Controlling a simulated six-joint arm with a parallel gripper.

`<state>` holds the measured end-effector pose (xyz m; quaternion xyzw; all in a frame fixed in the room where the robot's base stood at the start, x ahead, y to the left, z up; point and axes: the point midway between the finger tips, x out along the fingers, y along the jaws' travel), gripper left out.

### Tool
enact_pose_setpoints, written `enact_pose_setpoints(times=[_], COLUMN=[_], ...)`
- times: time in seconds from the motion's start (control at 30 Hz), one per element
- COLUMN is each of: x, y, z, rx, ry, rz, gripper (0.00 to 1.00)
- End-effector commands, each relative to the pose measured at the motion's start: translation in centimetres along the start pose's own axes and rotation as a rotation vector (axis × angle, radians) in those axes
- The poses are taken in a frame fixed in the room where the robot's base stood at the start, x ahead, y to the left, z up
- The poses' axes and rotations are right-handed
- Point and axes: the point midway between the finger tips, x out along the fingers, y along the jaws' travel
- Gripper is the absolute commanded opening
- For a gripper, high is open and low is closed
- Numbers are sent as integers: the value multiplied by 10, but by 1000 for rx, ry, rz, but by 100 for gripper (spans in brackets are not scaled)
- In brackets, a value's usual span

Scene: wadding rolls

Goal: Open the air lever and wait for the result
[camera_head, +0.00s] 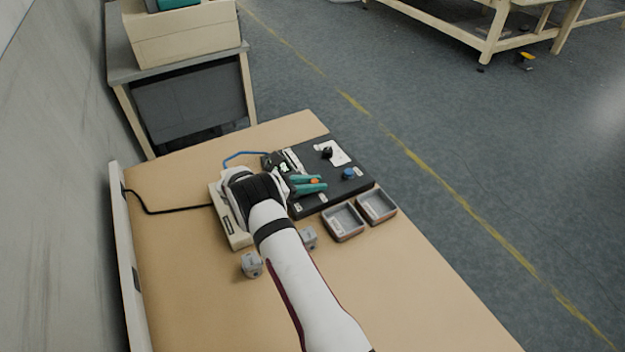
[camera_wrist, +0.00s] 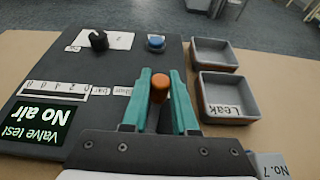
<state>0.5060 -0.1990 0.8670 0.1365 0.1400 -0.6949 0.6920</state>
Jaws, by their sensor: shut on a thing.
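An orange-knobbed lever (camera_wrist: 159,88), which I take for the air lever, stands on the black test panel (camera_head: 331,192). My gripper (camera_wrist: 160,98) has teal fingers on both sides of the orange knob and is shut on it; the knob also shows between the fingers in the head view (camera_head: 315,181). The lever's lower part is hidden by my gripper. The panel's display (camera_wrist: 39,124) is lit and reads "Valve test No air", upside down in the wrist view.
On the panel are a black knob (camera_wrist: 98,40) and a blue button (camera_wrist: 156,43). A grey tray marked "Leak" (camera_wrist: 225,112) and a second tray (camera_wrist: 216,53) stand beside it. Two grey blocks (camera_head: 251,265) (camera_head: 308,238) lie near my arm. The table's front is clear.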

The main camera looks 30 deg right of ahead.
Motion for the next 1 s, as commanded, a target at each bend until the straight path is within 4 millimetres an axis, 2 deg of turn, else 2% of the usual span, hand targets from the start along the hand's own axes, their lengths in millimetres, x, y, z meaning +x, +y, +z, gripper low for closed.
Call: enact_pose_setpoints(times=[0.4,1.0], x=[-4,-6], y=[-14,-19], z=[-3,-2], rx=[107,146], ry=[2,1], rz=[-254,-350], gripper=[0,0])
